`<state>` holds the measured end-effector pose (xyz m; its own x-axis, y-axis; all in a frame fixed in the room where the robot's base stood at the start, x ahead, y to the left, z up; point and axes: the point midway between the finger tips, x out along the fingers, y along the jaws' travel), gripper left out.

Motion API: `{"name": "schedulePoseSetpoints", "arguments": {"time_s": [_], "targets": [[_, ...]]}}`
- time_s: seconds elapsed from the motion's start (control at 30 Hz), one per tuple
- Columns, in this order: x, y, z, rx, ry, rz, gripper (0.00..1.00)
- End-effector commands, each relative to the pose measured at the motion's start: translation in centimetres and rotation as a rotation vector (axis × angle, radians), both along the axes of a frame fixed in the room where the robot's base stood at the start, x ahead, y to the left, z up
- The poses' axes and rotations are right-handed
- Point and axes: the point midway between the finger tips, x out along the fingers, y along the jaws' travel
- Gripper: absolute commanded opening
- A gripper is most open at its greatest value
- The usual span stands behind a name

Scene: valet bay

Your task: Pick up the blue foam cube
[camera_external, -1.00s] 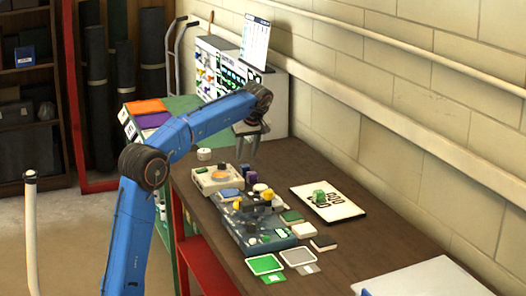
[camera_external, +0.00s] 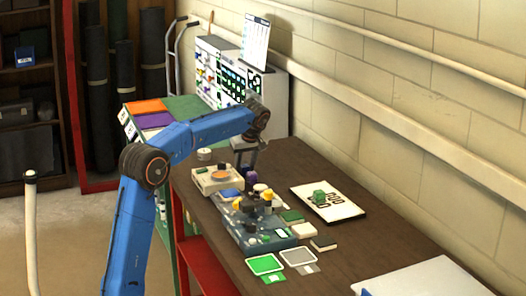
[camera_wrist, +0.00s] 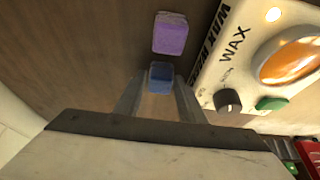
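The blue foam cube (camera_wrist: 161,75) shows in the wrist view on the brown bench top, at the fingertip end of my gripper (camera_wrist: 160,90). One finger is on each side of it, and the fingers look open, with a small gap beside the cube. I cannot tell whether either finger touches it. In the external view my gripper (camera_external: 246,160) points down at the bench near the wax unit, and the cube is hidden there.
A purple block (camera_wrist: 170,33) lies just beyond the cube in the wrist view. The white wax unit (camera_wrist: 232,75) with an orange dial stands close on the right. A grey tray (camera_external: 262,240) with several items and a white patterned board (camera_external: 340,208) lie nearer the camera.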

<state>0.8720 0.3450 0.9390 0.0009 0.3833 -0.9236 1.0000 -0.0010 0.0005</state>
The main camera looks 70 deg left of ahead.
Motion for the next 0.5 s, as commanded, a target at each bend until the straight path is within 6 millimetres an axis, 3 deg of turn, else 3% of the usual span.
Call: {"name": "schedulePoseSetpoints", "arguments": {"time_s": [0.03,0.17,0.5], "targets": [[0.01,-0.01,0.01,0.0,0.0,0.0,0.34],[0.01,-0.01,0.02,0.0,0.0,0.0,0.05],[0.05,0.0,0.42,0.001,-0.001,0.0,0.05]]}}
